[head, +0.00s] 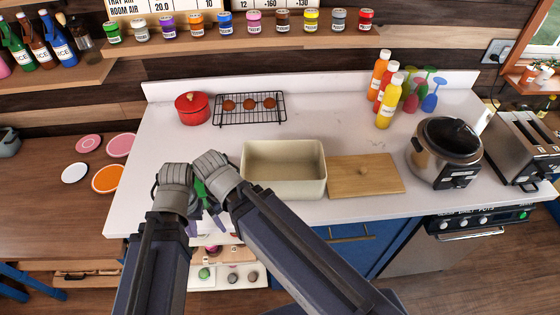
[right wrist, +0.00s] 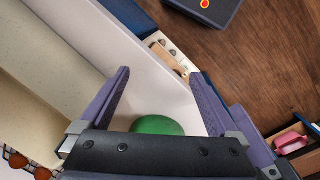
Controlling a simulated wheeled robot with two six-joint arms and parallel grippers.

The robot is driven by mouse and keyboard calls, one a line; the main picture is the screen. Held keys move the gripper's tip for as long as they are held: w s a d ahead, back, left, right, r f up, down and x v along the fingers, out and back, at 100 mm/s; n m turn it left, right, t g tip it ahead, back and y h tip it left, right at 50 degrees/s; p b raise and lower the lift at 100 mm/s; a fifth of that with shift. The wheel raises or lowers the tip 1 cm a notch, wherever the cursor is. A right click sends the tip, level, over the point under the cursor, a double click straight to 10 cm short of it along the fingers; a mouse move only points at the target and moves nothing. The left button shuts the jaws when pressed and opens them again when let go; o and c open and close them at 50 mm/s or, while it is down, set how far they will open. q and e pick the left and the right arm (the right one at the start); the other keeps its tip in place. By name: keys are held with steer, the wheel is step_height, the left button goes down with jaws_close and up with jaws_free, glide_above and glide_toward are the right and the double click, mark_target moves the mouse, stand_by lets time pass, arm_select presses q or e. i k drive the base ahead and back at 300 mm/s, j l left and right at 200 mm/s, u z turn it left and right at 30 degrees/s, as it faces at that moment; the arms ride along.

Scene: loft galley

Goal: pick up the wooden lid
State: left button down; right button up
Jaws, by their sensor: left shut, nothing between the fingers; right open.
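The wooden lid (head: 376,174) is a flat tan board with a small round knob. It lies on the white counter, close against the right side of the open cream bin (head: 284,182). My left gripper (head: 191,226) is shut and empty near the counter's front edge, left of the bin and well away from the lid. My right gripper (right wrist: 158,75) is open beside it; in the head view its fingers are mostly hidden by the arms. A green rounded thing (right wrist: 158,126) shows between its fingers in the right wrist view, not gripped.
A steel cooker (head: 440,155) stands right of the lid, with a toaster (head: 525,150) beyond. Sauce bottles (head: 387,105), coloured glasses, a wire rack (head: 249,110) and a red pot (head: 192,108) stand behind. The counter between rack and bin is clear.

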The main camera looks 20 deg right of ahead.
mark_target(364, 175)
steer(key=z, duration=1.65)
steer(key=k+l+u, duration=0.2)
steer(key=l, duration=0.15)
steer(key=l+u, duration=0.15)
steer(key=l, duration=0.25)
steer(key=k+l+u, duration=0.2)
steer(key=i+j+z, duration=0.1)
steer(key=z, duration=0.2)
steer(key=i+j+z, duration=0.1)
steer(key=i+z, duration=0.25)
steer(key=k, duration=0.1)
